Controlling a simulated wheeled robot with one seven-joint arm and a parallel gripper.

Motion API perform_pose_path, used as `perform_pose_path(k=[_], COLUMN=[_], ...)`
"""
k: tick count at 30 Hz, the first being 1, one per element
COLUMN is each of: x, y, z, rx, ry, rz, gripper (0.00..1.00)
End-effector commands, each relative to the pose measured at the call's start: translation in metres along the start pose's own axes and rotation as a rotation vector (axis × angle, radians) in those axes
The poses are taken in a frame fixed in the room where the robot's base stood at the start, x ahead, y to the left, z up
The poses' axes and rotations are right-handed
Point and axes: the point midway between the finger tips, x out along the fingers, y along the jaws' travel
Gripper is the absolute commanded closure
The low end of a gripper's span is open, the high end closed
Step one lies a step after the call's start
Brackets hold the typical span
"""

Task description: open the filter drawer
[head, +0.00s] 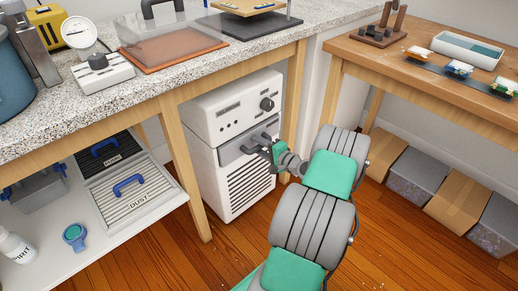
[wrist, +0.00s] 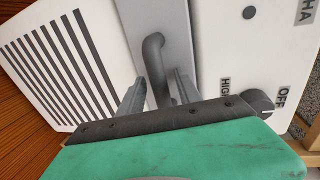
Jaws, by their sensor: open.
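The filter drawer (head: 231,153) is a grey panel across the white extractor unit (head: 226,112), and looks flush with its front. In the wrist view the drawer (wrist: 178,18) carries a dark grey bar handle (wrist: 153,52) with a bent end. My gripper (head: 268,145) is at the right part of the drawer in the head view and hides part of the handle. In the wrist view my gripper (wrist: 160,88) is open, with one finger on each side of the handle. I cannot tell whether either finger touches it.
The extractor stands on the wood floor under the stone-topped bench, right of a bench leg (head: 186,170). A low shelf (head: 150,208) with filter panels is at left. A wooden table (head: 395,58) with boxes (head: 415,172) beneath is at right.

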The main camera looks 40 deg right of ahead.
Motion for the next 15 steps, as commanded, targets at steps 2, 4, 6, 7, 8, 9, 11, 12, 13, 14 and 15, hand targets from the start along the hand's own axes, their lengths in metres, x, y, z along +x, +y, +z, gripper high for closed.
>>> perform_pose_path(k=[2, 4, 6, 7, 8, 9, 11, 12, 13, 14, 15], x=[-0.0003, -0.0003, -0.0003, -0.0003, -0.0003, -0.0003, -0.0003, -0.0003, -0.0003, -0.0003, -0.0004], y=[-0.0003, -0.0003, -0.0002, -0.0002, -0.0002, -0.0002, -0.0002, -0.0001, -0.0001, -0.0001, -0.0001], z=[0.0, 0.0001, 0.0002, 0.0003, 0.0003, 0.0004, 0.0004, 0.0005, 0.0005, 0.0005, 0.0005], rx=[0.0, 0.0, 0.0, 0.0, 0.0, 0.0, 0.0, 0.0, 0.0, 0.0, 0.0], ry=[0.0, 0.0, -0.001, -0.001, -0.001, -0.001, -0.001, -0.001, -0.001, -0.001, -0.001], rz=[0.0, 0.001, 0.001, 0.001, 0.001, 0.001, 0.001, 0.001, 0.001, 0.001, 0.001], gripper=[0.59, 0.61, 0.67, 0.69, 0.71, 0.75, 0.8, 0.83, 0.85, 0.88, 0.91])
